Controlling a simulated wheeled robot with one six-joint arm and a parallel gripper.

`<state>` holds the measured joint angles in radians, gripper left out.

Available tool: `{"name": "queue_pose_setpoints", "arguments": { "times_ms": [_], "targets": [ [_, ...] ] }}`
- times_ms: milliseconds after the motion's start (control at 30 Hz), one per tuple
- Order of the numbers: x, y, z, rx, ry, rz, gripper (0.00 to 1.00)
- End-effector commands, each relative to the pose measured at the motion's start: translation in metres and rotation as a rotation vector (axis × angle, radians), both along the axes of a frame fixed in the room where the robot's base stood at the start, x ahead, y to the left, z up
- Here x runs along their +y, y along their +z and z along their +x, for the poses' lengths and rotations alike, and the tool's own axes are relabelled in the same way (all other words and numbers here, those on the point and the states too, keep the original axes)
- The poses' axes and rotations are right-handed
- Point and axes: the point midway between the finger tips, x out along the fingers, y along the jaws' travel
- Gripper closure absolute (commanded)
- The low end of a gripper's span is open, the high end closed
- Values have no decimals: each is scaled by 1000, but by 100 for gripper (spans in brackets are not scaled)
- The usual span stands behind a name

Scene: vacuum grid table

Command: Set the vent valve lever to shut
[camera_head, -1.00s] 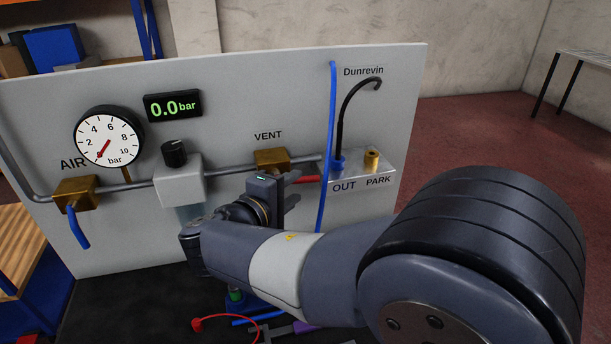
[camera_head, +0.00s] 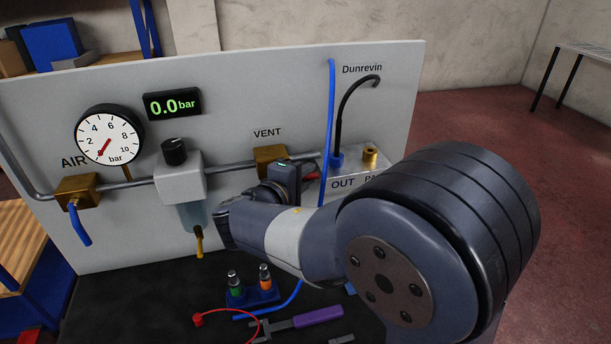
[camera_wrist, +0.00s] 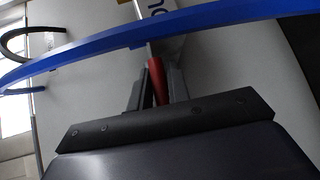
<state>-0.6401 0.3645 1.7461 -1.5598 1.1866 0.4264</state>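The brass vent valve (camera_head: 270,158) sits on the pipe under the VENT label. Its red lever (camera_head: 312,176) points right from behind my gripper (camera_head: 297,172); most of the lever is hidden in the head view. In the wrist view the red lever (camera_wrist: 159,82) lies between the two dark fingers of my gripper (camera_wrist: 157,88), with one finger on each side. Whether the fingers press on it or leave a small gap cannot be told.
A blue hose (camera_head: 328,125) hangs just right of my gripper and crosses the wrist view (camera_wrist: 100,52). The OUT and PARK block (camera_head: 370,164) is close on the right. A pressure gauge (camera_head: 109,136) and regulator (camera_head: 178,178) stand left. Tools, including a purple-handled one (camera_head: 318,316), lie below.

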Motion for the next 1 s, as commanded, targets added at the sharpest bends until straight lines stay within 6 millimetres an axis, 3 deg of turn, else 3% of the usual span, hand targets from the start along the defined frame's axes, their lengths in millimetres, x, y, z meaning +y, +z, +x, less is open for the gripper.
{"name": "queue_pose_setpoints", "arguments": {
  "times_ms": [200,733,1000],
  "targets": [
    [0,0,0,0,0,0,100],
    [0,-1,0,2,-1,15,100],
    [1,-10,0,23,-1,133,100]
  ]
}}
